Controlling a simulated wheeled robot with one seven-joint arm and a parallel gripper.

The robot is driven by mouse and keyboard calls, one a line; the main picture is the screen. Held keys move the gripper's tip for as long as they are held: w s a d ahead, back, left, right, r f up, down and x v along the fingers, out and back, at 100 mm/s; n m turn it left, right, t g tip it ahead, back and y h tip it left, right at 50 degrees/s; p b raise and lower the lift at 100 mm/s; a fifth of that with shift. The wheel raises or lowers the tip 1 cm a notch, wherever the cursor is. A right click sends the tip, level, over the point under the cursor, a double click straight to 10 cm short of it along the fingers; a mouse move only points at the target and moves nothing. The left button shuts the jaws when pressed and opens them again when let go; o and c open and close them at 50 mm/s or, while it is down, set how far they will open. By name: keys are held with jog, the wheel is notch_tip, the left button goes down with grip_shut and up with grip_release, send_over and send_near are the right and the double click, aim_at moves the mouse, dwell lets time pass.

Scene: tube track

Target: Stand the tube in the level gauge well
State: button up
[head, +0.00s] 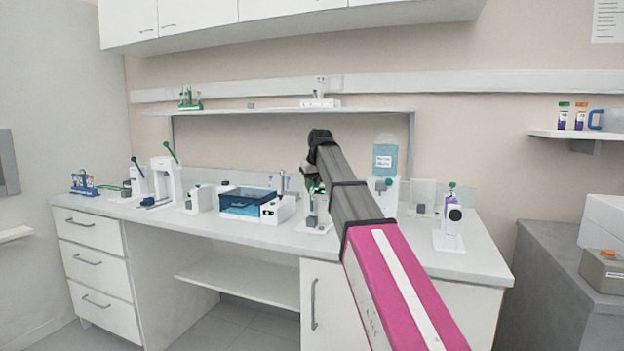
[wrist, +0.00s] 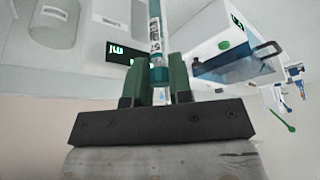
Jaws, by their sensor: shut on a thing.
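In the wrist view my gripper (wrist: 161,72) is shut on a tube (wrist: 155,35) with a teal end and a printed white label. The tube runs up between the green fingers, and its far end is cut off by the top of the picture. In the head view my arm's dark wrist (head: 319,139) is above the right-middle of the bench, and the held tube is not clear there. I cannot tell which of the bench devices is the level gauge well. A small white stand with a grey block (head: 312,221) sits below my wrist.
A bottle dispenser (head: 385,160) and a white stand with a black knob (head: 452,214) are at right. A shelf (head: 270,111) runs behind. Bare bench lies in front.

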aim_at(312, 193)
jog(key=shift+f, duration=0.5)
jog(key=shift+f, duration=1.6)
dwell(1.3)
jog(key=o, duration=0.8)
jog(key=shift+d, duration=0.1)
jog(key=shift+r, duration=0.25)
jog(key=v, duration=1)
jog(key=shift+s, duration=0.35)
